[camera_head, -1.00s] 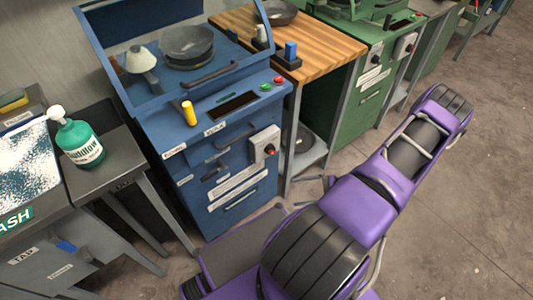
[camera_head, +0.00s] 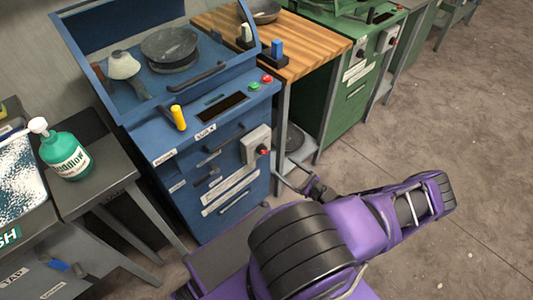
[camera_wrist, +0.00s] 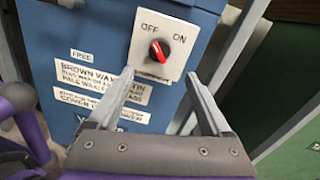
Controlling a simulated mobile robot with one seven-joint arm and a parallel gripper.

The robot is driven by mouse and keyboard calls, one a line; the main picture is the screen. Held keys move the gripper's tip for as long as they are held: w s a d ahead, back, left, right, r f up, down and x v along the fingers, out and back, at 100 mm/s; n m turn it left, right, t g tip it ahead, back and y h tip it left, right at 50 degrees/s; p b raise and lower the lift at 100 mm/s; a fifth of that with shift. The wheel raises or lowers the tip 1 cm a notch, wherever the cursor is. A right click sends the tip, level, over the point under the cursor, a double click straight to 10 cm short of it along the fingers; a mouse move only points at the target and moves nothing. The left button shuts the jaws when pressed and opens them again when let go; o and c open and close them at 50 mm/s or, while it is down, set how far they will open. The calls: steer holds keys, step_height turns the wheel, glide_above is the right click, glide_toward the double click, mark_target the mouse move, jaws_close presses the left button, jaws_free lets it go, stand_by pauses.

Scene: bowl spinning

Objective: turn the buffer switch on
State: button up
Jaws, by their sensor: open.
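The buffer switch is a pale box (camera_head: 256,146) with a red-marked knob on the front of the blue machine (camera_head: 225,165). In the wrist view the switch plate (camera_wrist: 178,44) reads OFF on the left and ON on the right. Its black knob (camera_wrist: 160,51) has a red pointer that appears to lean toward OFF. My gripper (camera_wrist: 158,76) is open and empty, its two fingertips apart below and either side of the knob, not visibly touching it. In the head view my gripper (camera_head: 300,180) is low and right of the switch, small and partly unclear.
A wooden-topped bench (camera_head: 285,45) stands right of the blue machine, with a metal leg close to my gripper. A green machine (camera_head: 345,105) is beyond it. A grey table with a green bottle (camera_head: 62,152) is at left. Open floor (camera_head: 440,120) lies right.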

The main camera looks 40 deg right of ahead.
mark_target(266, 153)
steer(key=w, duration=0.3)
steer(key=w+a, duration=0.1)
steer(key=w, duration=0.6)
steer(key=shift+a, duration=0.25)
jaws_close()
steer(key=shift+a+m+t+h+b, duration=0.15)
steer(key=shift+m+b, duration=1.05)
steer(key=shift+m, duration=1.95)
steer(key=shift+a+m+t+h+b, duration=0.2)
steer(key=shift+m+b, duration=1)
steer(key=shift+m, duration=1.9)
steer(key=shift+m+t+h+b, duration=0.2)
steer(key=shift+m+b, duration=1)
steer(key=shift+m, duration=1.95)
